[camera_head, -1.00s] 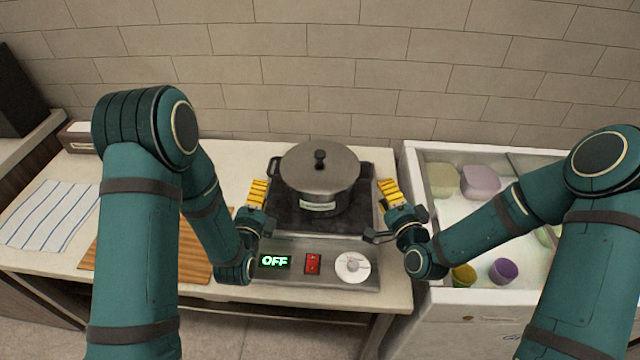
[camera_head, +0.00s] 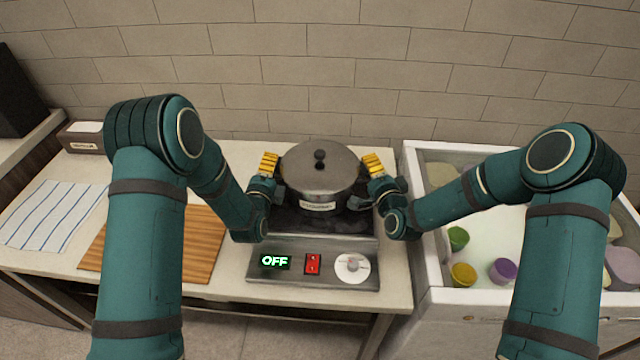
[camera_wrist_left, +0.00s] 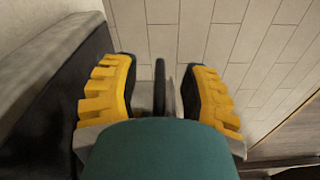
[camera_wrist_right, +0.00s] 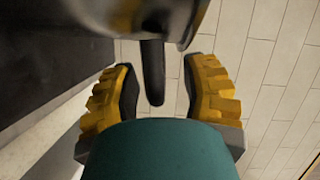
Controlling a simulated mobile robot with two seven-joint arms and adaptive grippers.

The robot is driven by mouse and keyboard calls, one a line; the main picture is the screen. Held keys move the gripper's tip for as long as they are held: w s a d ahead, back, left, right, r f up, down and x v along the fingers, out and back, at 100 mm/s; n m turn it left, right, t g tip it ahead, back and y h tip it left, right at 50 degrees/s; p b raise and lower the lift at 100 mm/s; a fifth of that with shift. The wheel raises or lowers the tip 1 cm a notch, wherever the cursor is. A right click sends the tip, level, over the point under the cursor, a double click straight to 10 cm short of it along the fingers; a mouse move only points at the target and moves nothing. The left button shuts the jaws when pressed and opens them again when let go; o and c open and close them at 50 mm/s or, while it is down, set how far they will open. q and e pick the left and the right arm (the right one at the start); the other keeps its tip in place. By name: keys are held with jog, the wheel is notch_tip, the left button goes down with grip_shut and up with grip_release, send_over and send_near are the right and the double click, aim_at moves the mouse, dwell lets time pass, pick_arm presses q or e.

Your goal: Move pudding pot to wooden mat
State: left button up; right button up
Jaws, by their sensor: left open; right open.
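The pudding pot (camera_head: 320,184), grey metal with a lid, black knob and front label, stands on the stove (camera_head: 290,224). My left gripper (camera_head: 268,165) is open at the pot's left side; in the left wrist view a dark handle (camera_wrist_left: 160,88) lies between its fingers (camera_wrist_left: 162,85). My right gripper (camera_head: 372,165) is open at the pot's right side; in the right wrist view the dark handle (camera_wrist_right: 152,80) lies between its fingers (camera_wrist_right: 162,85). The wooden mat (camera_head: 203,250) lies on the counter left of the stove, partly hidden by my left arm.
The stove's display reads OFF, beside a red switch (camera_head: 313,263) and a white dial (camera_head: 352,268). A striped cloth (camera_head: 50,214) lies at the left. An open freezer (camera_head: 480,250) with several coloured tubs stands at the right. A brick wall rises behind.

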pick_arm(q)
grip_shut()
pick_arm(e)
grip_shut()
pick_arm(q)
jog(key=shift+r, duration=0.3)
pick_arm(e)
jog(key=shift+r, duration=0.3)
